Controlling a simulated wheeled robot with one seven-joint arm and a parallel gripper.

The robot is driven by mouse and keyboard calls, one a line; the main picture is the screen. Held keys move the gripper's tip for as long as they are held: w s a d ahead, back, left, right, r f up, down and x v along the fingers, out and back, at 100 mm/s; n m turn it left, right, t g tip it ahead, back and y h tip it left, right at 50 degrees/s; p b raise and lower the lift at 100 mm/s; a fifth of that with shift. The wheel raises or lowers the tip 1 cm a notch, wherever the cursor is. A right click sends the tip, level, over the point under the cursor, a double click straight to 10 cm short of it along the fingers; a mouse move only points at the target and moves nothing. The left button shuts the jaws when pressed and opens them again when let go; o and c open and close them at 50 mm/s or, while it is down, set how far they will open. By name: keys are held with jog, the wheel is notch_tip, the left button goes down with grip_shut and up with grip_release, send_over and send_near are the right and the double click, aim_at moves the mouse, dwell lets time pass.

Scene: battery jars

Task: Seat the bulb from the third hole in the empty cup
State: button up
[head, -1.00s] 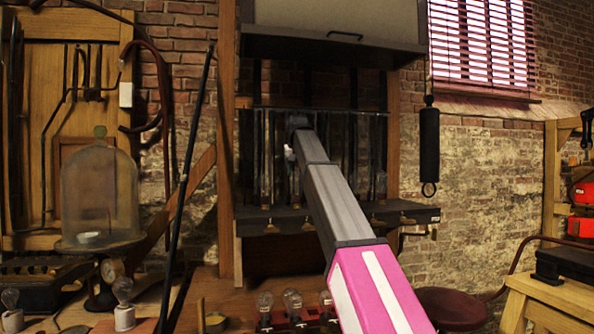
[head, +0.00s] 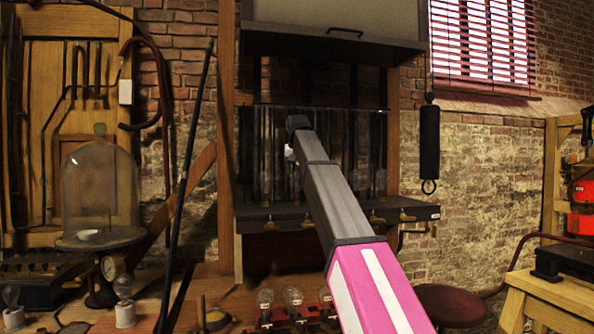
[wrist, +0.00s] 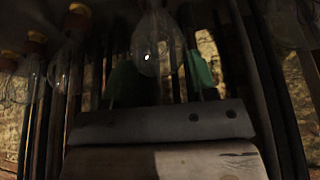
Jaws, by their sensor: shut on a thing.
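In the wrist view my gripper (wrist: 158,76) has its green fingertips on either side of a clear glass bulb (wrist: 152,45). It is shut on this bulb, whose upper end is cut off by the frame's top edge. In the head view the end of my arm (head: 298,124) reaches into the dark rack at the middle, and my fingertips and the held bulb are hidden or too dark to make out. I cannot make out the numbered holes or pick out the empty cup with certainty.
More bulbs hang beside the held one, at left (wrist: 74,62) and right (wrist: 287,22). A dark shelf (head: 345,213) runs below. Several bulbs (head: 265,298) stand on a red stand on the bench. A glass bell jar (head: 100,185) is at left.

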jog(key=o, duration=1.1)
jog(key=v, duration=1)
jog(key=shift+s+r, duration=0.15)
jog(key=shift+r, duration=0.2)
